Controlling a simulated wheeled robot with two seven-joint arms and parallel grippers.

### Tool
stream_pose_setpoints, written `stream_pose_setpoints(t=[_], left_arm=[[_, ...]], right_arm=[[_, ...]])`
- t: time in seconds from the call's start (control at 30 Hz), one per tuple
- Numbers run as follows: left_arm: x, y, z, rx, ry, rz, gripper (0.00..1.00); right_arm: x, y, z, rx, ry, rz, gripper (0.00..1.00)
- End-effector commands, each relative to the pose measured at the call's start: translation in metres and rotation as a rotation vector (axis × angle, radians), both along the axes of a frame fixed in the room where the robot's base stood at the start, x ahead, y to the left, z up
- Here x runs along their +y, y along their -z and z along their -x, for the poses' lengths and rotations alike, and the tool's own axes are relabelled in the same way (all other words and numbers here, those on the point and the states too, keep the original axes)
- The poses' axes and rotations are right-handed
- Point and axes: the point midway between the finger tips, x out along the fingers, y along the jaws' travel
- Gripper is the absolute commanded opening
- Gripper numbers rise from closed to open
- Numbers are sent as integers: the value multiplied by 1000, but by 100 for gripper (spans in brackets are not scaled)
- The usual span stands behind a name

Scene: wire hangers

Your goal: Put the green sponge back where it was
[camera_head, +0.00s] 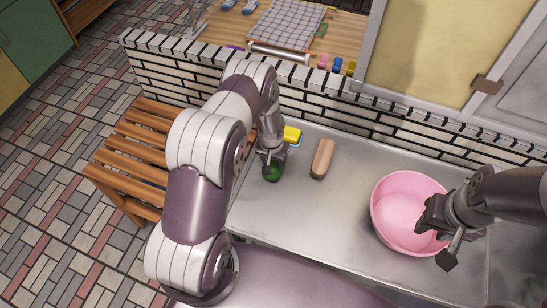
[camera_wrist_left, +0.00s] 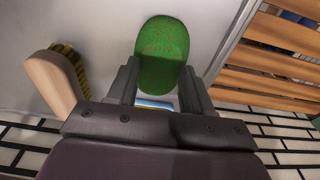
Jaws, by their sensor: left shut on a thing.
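The green sponge (camera_head: 273,173) is at the left end of the metal counter, partly hidden by my left gripper (camera_head: 270,158). In the left wrist view the green sponge (camera_wrist_left: 162,45) shows as a rounded green piece, its near end between the two fingers of my left gripper (camera_wrist_left: 160,85). The left gripper is shut on it. I cannot tell whether the sponge touches the counter. My right gripper (camera_head: 442,238) is over the right side of the pink basin (camera_head: 387,192), with its fingers apart and nothing between them.
A yellow and blue sponge (camera_head: 292,135) lies by the brick wall behind my left gripper. A wooden-handled brush (camera_head: 323,158) lies to its right. The metal counter (camera_head: 325,215) is clear between brush and basin. A slatted wooden bench (camera_head: 140,150) stands left of the counter.

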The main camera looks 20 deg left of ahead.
Motion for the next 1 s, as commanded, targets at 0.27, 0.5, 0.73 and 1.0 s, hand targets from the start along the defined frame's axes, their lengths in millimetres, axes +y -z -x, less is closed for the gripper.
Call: stream_pose_setpoints(t=[0.27, 0.5, 0.73, 1.0], left_arm=[[0, 3, 0, -1, 0, 0, 53], [0, 2, 0, -1, 0, 0, 78], [0, -8, -1, -3, 0, 0, 78], [-1, -76, 7, -6, -1, 0, 78]], right_arm=[[0, 4, 0, 0, 0, 0, 37], [0, 3, 0, 0, 0, 0, 37], [0, 3, 0, 0, 0, 0, 37], [0, 17, 0, 0, 0, 0, 37]])
